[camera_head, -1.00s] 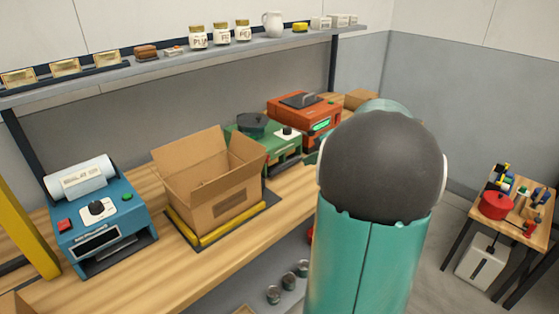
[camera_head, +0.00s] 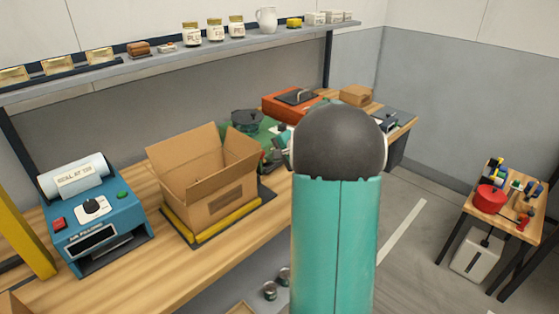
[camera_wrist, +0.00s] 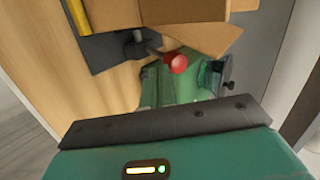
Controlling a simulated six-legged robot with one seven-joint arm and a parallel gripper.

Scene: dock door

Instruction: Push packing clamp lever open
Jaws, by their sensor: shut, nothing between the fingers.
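The clamp lever shows in the wrist view as a red ball knob (camera_wrist: 178,63) on a short dark arm beside a grey metal post (camera_wrist: 139,45), close to the carton (camera_wrist: 205,32). In the head view the lever cannot be made out; the carton (camera_head: 205,185) stands open there. My gripper (camera_head: 272,156) is shut and empty, at the right side of the carton, partly hidden behind my arm. In the wrist view its dark front edge and teal body fill the bottom; the knob lies just ahead. I cannot tell whether the fingertips touch the lever.
The carton sits on a dark mat with a yellow edge (camera_head: 220,222). A blue sealing machine (camera_head: 105,215) stands left, and an orange machine (camera_head: 280,105) stands behind my arm. A shelf (camera_head: 150,68) with jars runs above. A small side table (camera_head: 505,225) stands right.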

